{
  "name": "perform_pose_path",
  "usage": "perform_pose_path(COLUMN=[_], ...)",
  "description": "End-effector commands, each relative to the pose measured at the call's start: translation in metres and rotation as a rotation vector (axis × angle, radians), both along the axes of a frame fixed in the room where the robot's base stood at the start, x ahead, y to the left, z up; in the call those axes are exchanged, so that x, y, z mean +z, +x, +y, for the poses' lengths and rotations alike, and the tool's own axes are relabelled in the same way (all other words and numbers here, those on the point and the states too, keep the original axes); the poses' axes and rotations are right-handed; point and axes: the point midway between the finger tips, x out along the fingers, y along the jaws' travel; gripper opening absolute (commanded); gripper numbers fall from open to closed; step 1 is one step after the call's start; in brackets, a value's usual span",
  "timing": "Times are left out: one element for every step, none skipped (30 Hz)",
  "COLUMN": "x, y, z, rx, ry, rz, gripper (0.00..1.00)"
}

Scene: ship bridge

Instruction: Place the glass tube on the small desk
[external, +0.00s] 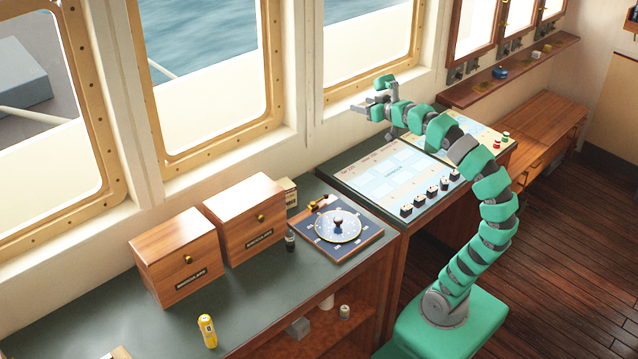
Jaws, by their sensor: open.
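My gripper (367,103) is open and looks empty. It is held in the air near the window wall, beyond the chart console (390,183), at the end of my raised green arm. I cannot clearly make out a glass tube in this view. A wooden desk with drawers (545,125) stands low along the wall at the right; it may be the small desk. Its visible top looks bare.
A long dark counter (130,325) at left holds two wooden boxes (175,255), a yellow cylinder (207,331) and a compass board (338,225). Small items sit on the shelf below. A narrow shelf (515,68) hangs above the right desk. The wooden floor at right is clear.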

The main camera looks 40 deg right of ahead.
Motion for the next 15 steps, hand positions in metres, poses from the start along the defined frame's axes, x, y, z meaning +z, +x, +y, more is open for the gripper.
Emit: perform_pose_path(x=[0.0,0.0,-0.001,-0.001,-0.001,-0.001,-0.001,-0.001,-0.001,-0.001,-0.002,-0.005,-0.008,-0.013,-0.021], y=[0.0,0.0,0.0,0.0,0.0,0.0,0.0,0.0,0.0,0.0,0.001,0.001,0.002,0.003,0.004], z=[0.0,0.0,0.001,0.001,0.001,0.001,0.001,0.001,0.001,0.002,0.003,0.007,0.011,0.017,0.028], rx=[0.0,0.0,0.001,0.001,0.001,0.001,0.001,0.002,0.002,0.002,0.004,0.009,0.015,0.021,0.033], ry=[0.0,0.0,0.0,0.0,0.0,0.0,0.0,0.0,0.0,0.0,0.0,0.0,-0.001,-0.001,-0.004], rz=[0.0,0.001,0.001,0.001,0.001,0.001,0.001,0.001,0.001,0.001,0.002,0.005,0.008,0.012,0.019], gripper=[0.55,0.55,0.55,0.55,0.55,0.55,0.55,0.55,0.55,0.55,0.55,0.55,0.55,0.55,0.55])
